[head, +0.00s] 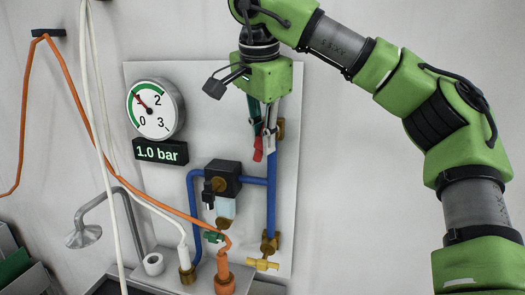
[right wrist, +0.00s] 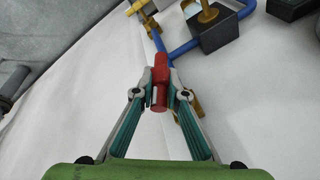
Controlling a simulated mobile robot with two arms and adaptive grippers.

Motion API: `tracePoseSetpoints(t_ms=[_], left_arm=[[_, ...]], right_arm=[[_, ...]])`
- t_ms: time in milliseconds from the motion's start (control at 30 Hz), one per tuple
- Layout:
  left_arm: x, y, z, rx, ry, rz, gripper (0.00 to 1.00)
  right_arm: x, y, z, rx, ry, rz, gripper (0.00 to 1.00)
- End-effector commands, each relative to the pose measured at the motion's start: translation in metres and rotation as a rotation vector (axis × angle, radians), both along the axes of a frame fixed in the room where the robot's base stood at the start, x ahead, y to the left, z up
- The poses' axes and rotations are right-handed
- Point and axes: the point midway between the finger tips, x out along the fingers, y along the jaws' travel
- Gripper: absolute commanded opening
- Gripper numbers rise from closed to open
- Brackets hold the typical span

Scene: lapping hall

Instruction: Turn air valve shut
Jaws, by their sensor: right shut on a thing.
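My right gripper (head: 265,138) comes down from the top over the upper end of the vertical blue pipe (head: 271,190) on the white wall panel. It is shut on the red valve handle (head: 258,154), whose lower end shows below the fingers. In the right wrist view the handle (right wrist: 160,75) sits between the fingertips of the right gripper (right wrist: 161,93). The handle points roughly along the pipe there; its exact angle is hard to tell. The valve body is mostly hidden by my gripper. My left gripper is not in view.
A round gauge (head: 156,108) has its needle near 1, and the display (head: 161,151) reads 1.0 bar. A dark regulator (head: 222,178) stands left of the pipe. A brass tap (head: 263,264) is at the pipe's foot. Orange and white hoses (head: 67,70) hang at left.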

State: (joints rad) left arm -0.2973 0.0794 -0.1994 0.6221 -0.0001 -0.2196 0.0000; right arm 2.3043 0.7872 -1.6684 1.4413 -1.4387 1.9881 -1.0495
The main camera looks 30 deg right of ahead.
Motion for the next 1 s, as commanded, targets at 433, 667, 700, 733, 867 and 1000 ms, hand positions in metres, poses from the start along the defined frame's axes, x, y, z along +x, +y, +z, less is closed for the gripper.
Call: tracePoseSetpoints(t_ms=[433,667,700,733,867,1000], left_arm=[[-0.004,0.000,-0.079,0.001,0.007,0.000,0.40],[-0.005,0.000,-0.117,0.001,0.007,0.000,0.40],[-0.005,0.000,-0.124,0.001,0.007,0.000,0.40],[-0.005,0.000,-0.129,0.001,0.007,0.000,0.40],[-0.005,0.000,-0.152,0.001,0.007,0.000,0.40],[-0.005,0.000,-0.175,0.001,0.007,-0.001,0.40]], right_arm=[[-0.003,-0.004,-0.010,0.279,-0.332,-0.004,0.00],[-0.004,-0.005,-0.012,0.420,-0.497,-0.003,0.00],[-0.004,-0.005,-0.013,0.445,-0.525,-0.002,0.00],[-0.004,-0.005,-0.013,0.463,-0.547,-0.003,0.00],[-0.005,-0.006,-0.014,0.542,-0.640,-0.003,0.00],[-0.005,-0.006,-0.015,0.624,-0.737,-0.002,0.00]])
